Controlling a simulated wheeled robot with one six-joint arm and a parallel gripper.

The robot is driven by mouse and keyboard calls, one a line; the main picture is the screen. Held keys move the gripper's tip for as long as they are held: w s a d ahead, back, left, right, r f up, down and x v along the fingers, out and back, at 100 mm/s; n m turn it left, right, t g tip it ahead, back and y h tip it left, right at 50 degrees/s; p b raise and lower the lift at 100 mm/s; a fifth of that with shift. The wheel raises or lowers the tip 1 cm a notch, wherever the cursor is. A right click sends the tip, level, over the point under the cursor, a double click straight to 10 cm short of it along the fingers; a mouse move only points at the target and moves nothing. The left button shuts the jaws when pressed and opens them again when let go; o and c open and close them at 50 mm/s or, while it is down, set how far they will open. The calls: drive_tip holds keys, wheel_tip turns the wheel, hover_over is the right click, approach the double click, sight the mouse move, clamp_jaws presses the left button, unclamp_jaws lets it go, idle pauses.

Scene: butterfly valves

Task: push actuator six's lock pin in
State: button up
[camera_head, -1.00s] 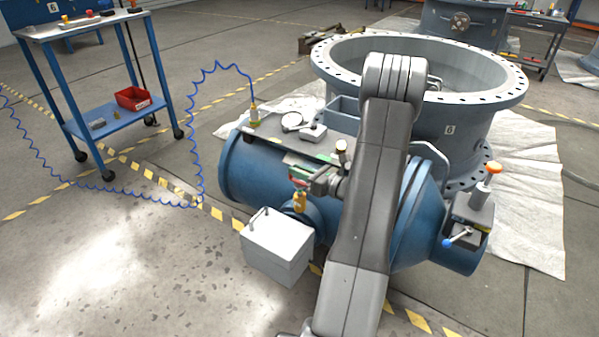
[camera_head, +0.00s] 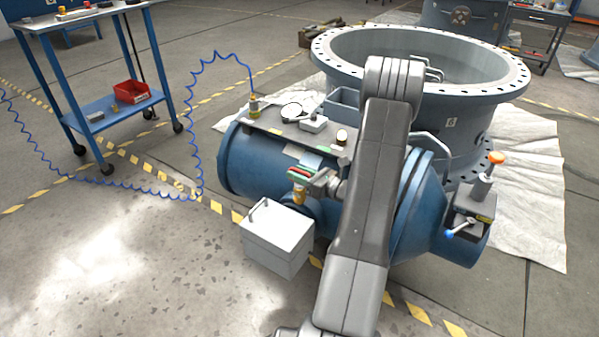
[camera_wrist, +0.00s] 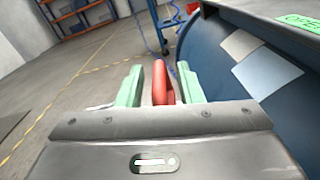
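Actuator six appears as the large blue cylinder (camera_head: 255,170) lying beside a grey flanged valve ring (camera_head: 450,122) marked 6. My gripper (camera_head: 304,175) is at the cylinder's near side, above a grey box. In the wrist view its two green fingers (camera_wrist: 160,84) stand apart on either side of a red piece (camera_wrist: 163,83). A narrow gap shows to the left of the red piece; whether the right finger touches it is unclear. I cannot tell whether the red piece is the lock pin's handle. My arm hides part of the cylinder.
A grey box (camera_head: 279,236) hangs at the cylinder's near side. An orange-topped knob (camera_head: 496,157) and a blue-tipped lever (camera_head: 451,233) are at its right end. A blue trolley (camera_head: 108,107) with a red bin stands left. Open floor lies front left.

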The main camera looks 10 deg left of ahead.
drive_tip(key=shift+r, duration=0.1)
drive_tip(key=shift+d, duration=0.35)
drive_tip(key=p+v, duration=0.3)
drive_tip(key=v, duration=1)
drive_tip(key=shift+p, duration=0.3)
drive_tip(key=shift+s, duration=0.1)
drive_tip(key=b+x, duration=0.3)
drive_tip(key=x, duration=1)
drive_tip(key=shift+a+b, duration=0.3)
drive_tip(key=shift+b, duration=0.05)
drive_tip(key=shift+w+a+r+p, duration=0.1)
drive_tip(key=shift+w+r+p, duration=0.1)
drive_tip(key=shift+r+p, duration=0.65)
drive_tip(key=shift+r, duration=0.6)
